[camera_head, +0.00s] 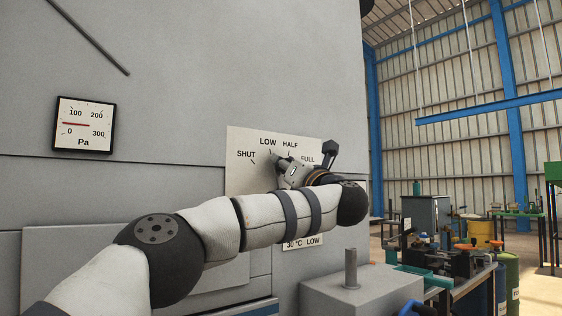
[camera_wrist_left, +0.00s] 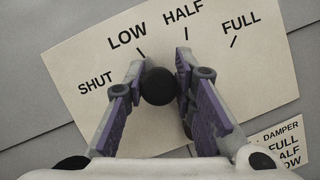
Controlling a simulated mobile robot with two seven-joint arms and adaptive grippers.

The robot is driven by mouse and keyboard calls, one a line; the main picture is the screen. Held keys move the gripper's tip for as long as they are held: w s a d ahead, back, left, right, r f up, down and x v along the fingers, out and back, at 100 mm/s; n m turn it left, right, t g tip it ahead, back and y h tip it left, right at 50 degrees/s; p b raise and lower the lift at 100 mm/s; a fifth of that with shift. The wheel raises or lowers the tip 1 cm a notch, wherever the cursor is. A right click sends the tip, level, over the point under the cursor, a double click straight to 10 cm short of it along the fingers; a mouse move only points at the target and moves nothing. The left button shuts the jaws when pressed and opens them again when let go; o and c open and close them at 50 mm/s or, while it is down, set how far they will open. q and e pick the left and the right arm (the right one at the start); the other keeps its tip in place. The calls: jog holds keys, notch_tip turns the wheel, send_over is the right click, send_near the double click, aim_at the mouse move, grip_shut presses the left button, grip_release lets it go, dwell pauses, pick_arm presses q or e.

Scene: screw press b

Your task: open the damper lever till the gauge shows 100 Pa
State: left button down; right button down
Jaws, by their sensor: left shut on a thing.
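The pressure gauge (camera_head: 84,141) is a square white dial marked in Pa on the grey wall at the left. Its red needle points left, between the 0 and 100 marks. The damper plate (camera_head: 240,139) is cream with SHUT, LOW, HALF and FULL marks. My left gripper (camera_head: 277,163) is at the plate, just below LOW and HALF. In the left wrist view, the lever's round black knob (camera_wrist_left: 158,87) sits between the fingers (camera_wrist_left: 160,76), just below the LOW tick and short of HALF. The rest of the lever is hidden. My right gripper is not in view.
A smaller damper label (camera_wrist_left: 284,146) is below the plate at the right. A grey box with an upright post (camera_head: 350,283) stands below my left wrist. A cluttered workbench (camera_head: 440,262) and barrels are farther right. Open wall lies between gauge and plate.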

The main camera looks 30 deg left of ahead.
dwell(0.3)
pick_arm(q)
jog(key=c, duration=1.3)
grip_release()
jog(key=shift+a, duration=0.15)
jog(key=shift+c, duration=0.2)
jog(key=shift+d, duration=0.2)
jog(key=v, duration=1.1)
jog(key=shift+s+d+f, duration=0.2)
jog(key=shift+s+d, duration=0.05)
jog(key=shift+s, duration=0.05)
